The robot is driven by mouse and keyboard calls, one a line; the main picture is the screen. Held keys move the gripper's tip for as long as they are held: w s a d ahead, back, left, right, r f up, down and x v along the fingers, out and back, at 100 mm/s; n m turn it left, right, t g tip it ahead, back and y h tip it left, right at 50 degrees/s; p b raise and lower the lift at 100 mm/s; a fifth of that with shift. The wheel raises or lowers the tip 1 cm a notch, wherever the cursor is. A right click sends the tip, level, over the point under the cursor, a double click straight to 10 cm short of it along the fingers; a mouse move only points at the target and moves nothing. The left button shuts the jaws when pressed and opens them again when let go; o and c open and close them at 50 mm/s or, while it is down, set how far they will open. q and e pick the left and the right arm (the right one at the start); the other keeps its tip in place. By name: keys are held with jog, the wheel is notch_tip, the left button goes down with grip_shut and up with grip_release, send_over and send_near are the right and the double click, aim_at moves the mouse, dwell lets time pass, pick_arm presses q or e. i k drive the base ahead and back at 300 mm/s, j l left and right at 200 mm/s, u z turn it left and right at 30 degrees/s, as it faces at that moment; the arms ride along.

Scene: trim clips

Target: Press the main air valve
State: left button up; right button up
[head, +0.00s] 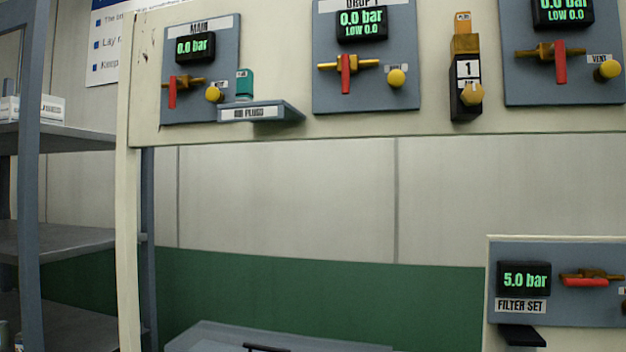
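The main air valve panel (200,90) is a grey plate labelled MAIN at the upper left. Its display (195,47) reads 0.0 bar. Its valve has a red lever (172,93) hanging straight down, across a horizontal brass body. A yellow knob (214,93) sits at the panel's lower right. Neither of my grippers is in view.
A small shelf (270,113) with a teal part (244,83) juts out beside the main panel. A DROP 1 panel (365,90) reads 0.0 bar; another panel (520,90) is at right. A FILTER SET panel (500,255) reads 5.0 bar. Metal shelving (75,240) stands left.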

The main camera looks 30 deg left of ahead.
aim_at(174, 80)
jog(key=u, duration=1.8)
